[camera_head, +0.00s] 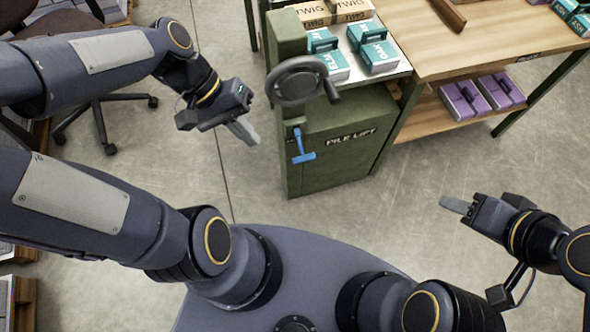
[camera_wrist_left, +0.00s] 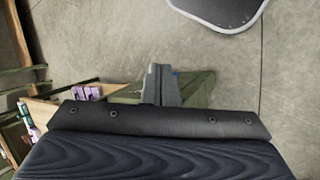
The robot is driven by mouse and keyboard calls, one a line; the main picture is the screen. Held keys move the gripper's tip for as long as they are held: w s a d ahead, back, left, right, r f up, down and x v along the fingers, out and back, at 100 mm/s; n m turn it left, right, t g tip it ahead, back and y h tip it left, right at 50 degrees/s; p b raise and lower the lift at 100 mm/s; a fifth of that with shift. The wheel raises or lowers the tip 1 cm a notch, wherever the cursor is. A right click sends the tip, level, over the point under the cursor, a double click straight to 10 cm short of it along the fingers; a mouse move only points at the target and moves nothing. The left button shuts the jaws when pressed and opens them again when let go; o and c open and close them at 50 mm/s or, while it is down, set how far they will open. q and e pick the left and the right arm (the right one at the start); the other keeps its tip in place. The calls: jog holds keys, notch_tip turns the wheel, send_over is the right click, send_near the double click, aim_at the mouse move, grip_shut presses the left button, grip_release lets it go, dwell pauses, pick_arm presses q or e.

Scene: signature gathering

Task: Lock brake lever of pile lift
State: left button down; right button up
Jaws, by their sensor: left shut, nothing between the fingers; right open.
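The blue brake lever (camera_head: 301,146) hangs on the front of the green pile lift (camera_head: 340,142), left of the "PILE LIFT" lettering and below the dark handwheel (camera_head: 299,81). My left gripper (camera_head: 248,136) is shut and empty, to the left of the lever and apart from it. In the left wrist view its closed fingers (camera_wrist_left: 160,85) point over the floor, with part of the green lift (camera_wrist_left: 198,88) behind them. My right gripper (camera_head: 452,205) is open over bare floor, well right of the lift.
Teal boxes (camera_head: 374,46) and cartons (camera_head: 335,12) sit on top of the lift. A wooden table (camera_head: 480,45) adjoins it at right, with purple boxes (camera_head: 482,95) on its lower shelf. A chair base (camera_head: 103,120) stands at left. The floor before the lift is clear.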

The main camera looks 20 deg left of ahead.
pick_arm(q)
jog(key=w+f+n+g+h+b, duration=0.1)
jog(key=w+f+h+b, duration=0.25)
jog(key=f, duration=0.45)
jog(key=w+f+n+g+h+b, duration=0.1)
jog(key=w+f+g+h+b, duration=0.15)
jog(key=f+b, duration=0.35)
jog(key=w+f+n+h+b, duration=0.1)
jog(key=w+f+h+b, duration=0.2)
jog(key=f, duration=0.6)
jog(key=n+t+h+b, duration=0.8)
jog(key=t+h, duration=0.1)
jog(key=h, duration=0.1)
send_near(295, 162)
jog(key=w+a+f, duration=0.2)
jog(key=w+f, duration=0.1)
jog(key=f, duration=0.5)
jog(key=shift+w, duration=0.25)
jog(key=shift+d, duration=0.1)
jog(key=x, duration=0.4)
jog(key=s+b+x, duration=0.1)
jog(key=x, duration=0.3)
jog(key=r+x, duration=0.1)
jog(key=x, duration=0.3)
jog(key=shift+s+a+r+b, duration=0.15)
jog(key=shift+a+r+b, duration=0.05)
jog(key=shift+a+b, duration=0.15)
jog(key=shift+s+d+r, duration=0.1)
jog(key=shift+s+r, duration=0.05)
jog(key=shift+r, duration=0.25)
